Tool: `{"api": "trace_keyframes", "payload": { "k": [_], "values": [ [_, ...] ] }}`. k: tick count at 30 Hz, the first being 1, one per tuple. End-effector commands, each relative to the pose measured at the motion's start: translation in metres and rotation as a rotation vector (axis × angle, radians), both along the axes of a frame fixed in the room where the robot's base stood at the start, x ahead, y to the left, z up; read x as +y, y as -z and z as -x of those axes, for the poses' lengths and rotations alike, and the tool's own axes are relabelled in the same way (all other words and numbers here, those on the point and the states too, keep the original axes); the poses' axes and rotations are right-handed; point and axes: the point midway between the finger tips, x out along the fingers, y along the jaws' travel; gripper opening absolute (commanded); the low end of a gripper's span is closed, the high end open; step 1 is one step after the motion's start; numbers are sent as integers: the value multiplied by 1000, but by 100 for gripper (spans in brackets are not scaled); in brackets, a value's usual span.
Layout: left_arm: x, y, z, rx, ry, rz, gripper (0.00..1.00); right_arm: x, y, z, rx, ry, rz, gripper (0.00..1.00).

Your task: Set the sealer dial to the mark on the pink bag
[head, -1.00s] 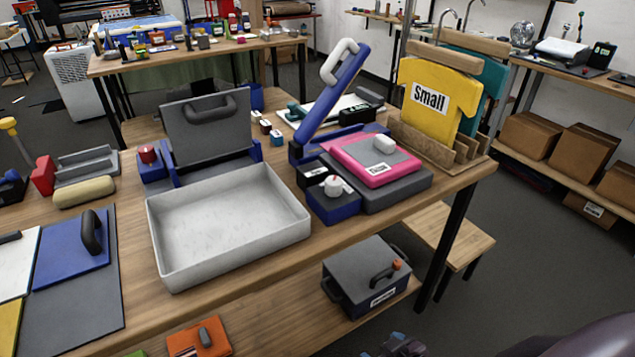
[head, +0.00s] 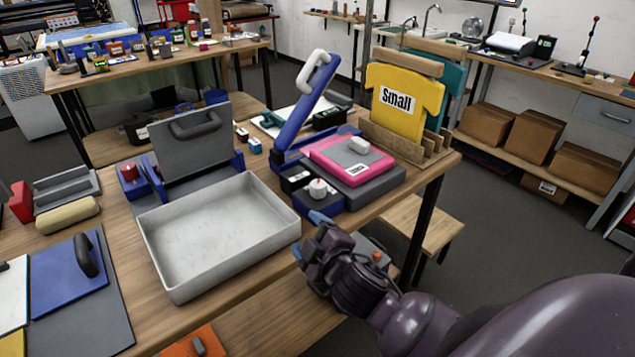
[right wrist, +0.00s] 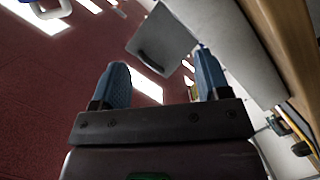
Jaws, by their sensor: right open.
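The sealer has a raised blue arm (head: 301,103) with a white handle. Its dial (head: 318,188) is a white knob with a small red pointer, on a blue box at the sealer's front left. The pink bag (head: 335,165) lies flat on the sealer's grey bed (head: 376,187), with a white label at its front and a white lump on top. The label's print is too small to read. My right gripper (head: 308,235) is open and empty, in front of and below the dial, near the table edge. Its two blue fingers show apart in the right wrist view (right wrist: 162,82).
A shallow white tray (head: 215,275) stands left of the gripper, with a grey hinged plate (head: 190,140) behind it. A rack with a yellow "Small" shirt (head: 402,100) stands behind right of the sealer.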

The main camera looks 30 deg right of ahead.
Motion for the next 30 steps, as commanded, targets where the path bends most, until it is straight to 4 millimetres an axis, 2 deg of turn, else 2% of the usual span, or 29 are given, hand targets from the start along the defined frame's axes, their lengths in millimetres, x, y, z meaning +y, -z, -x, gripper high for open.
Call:
{"api": "trace_keyframes", "payload": {
  "k": [1, 3, 9, 13, 18, 21, 24, 26, 30],
  "values": [
    [0, -2, 0, -1, 0, 0, 43, 9, -19, -16, -86, -67, 86, 69],
    [0, -2, -1, -2, 0, 0, 43, 24, -40, -34, -204, -160, 209, 69],
    [0, -4, -2, -6, 1, 0, 43, 74, -82, -64, -503, -451, 564, 69],
    [0, -6, -4, -10, 1, 0, 43, 103, -92, -73, -662, -654, 799, 69],
    [-1, -7, -5, -14, 3, 0, 43, 128, -86, -79, -820, -935, 1112, 69],
    [-1, -7, -6, -15, 3, 0, 43, 131, -76, -84, -879, -1111, 1297, 69],
    [-1, -7, -6, -15, 2, 0, 43, 124, -63, -90, -907, -1295, 1478, 69],
    [-1, -7, -6, -15, 2, 0, 43, 115, -55, -95, -907, -1409, 1585, 69],
    [0, -7, -6, -14, 2, 0, 43, 78, -41, -109, -846, -1687, 1816, 69]
  ]
}}
